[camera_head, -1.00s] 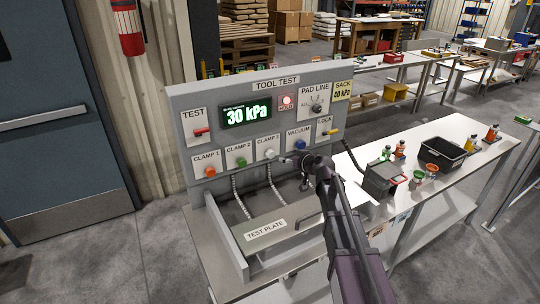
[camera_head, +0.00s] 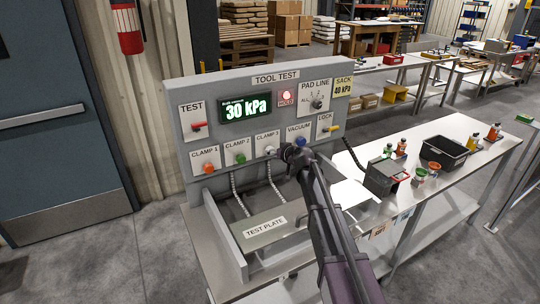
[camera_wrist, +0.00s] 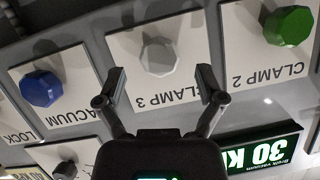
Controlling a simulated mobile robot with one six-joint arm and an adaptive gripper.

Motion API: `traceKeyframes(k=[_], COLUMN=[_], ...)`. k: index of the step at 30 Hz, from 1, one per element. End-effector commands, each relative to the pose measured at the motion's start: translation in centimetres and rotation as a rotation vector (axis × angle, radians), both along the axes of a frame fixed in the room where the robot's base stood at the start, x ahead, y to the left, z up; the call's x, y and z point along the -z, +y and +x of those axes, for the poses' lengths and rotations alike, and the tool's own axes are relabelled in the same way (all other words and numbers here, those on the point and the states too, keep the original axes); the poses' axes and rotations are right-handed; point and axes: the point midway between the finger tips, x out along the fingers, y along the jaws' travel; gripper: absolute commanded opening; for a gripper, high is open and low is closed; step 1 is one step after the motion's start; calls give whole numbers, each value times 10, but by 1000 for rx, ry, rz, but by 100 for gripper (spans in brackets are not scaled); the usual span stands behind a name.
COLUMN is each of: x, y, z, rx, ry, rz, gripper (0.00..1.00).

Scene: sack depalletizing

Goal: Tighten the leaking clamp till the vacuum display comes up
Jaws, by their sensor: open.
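The tool test panel stands ahead, with a green display (camera_head: 246,108) reading 30 kPa. Below it are three clamp knobs: orange clamp 1 (camera_head: 208,168), green clamp 2 (camera_head: 240,158) and white clamp 3 (camera_head: 270,150). The blue vacuum knob (camera_head: 301,141) is to their right. My gripper (camera_wrist: 162,82) is open in the wrist view, where the picture is upside down. Its two fingers are spread on either side of the white clamp 3 knob (camera_wrist: 159,56), apart from it as far as I can tell. In the head view my arm ends just right of that knob.
The pad line selector (camera_head: 317,103), red test lever (camera_head: 198,126) and yellow lock lever (camera_head: 331,128) are on the panel. A test plate (camera_head: 266,227) lies below. The bench at right holds a black bin (camera_head: 444,151) and bottles.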

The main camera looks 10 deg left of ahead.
Motion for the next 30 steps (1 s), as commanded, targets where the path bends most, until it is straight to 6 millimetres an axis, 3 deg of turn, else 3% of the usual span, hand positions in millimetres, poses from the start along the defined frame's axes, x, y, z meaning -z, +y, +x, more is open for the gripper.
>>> traceKeyframes(k=[7,20,21,29,30], x=[11,12,12,12,12], y=[16,19,19,20,20], z=[19,22,22,22,22], rx=[-1,-1,-1,-1,-1], ry=[1,0,0,0,0], rz=[0,0,0,0,0], gripper=[88,88,85,8,5])
